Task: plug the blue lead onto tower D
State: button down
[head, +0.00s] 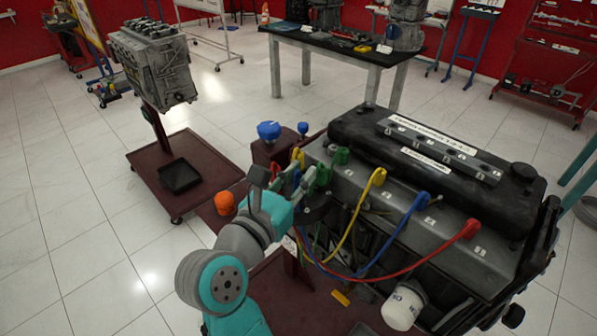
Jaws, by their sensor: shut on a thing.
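The blue lead (398,234) runs from its boot on the engine's top cover, loops down and goes left toward the dark round cap (315,210). My gripper (289,184) is beside and above this cap, shut on a small blue piece that seems to be the blue lead's free end; the fingers hide most of it. Green (323,175), yellow (298,156) and red (275,159) boots show close around the fingers. The towers' letters are too small to read, so I cannot tell which is tower D, nor whether the blue end touches one.
The yellow lead (358,211) and red lead (425,259) hang in loops across the engine's near side (380,215). A white oil filter (402,307) sticks out below. Blue and orange knobs (225,203) stand left of my gripper.

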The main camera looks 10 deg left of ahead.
jog(key=shift+f, duration=0.85)
dwell(1.1)
jog(key=c, duration=0.9)
grip_release()
jog(key=shift+c, duration=0.2)
jog(key=shift+s, duration=0.15)
jog(key=v, duration=1.1)
jog(key=shift+s+a, duration=0.15)
jog(key=shift+s, duration=0.2)
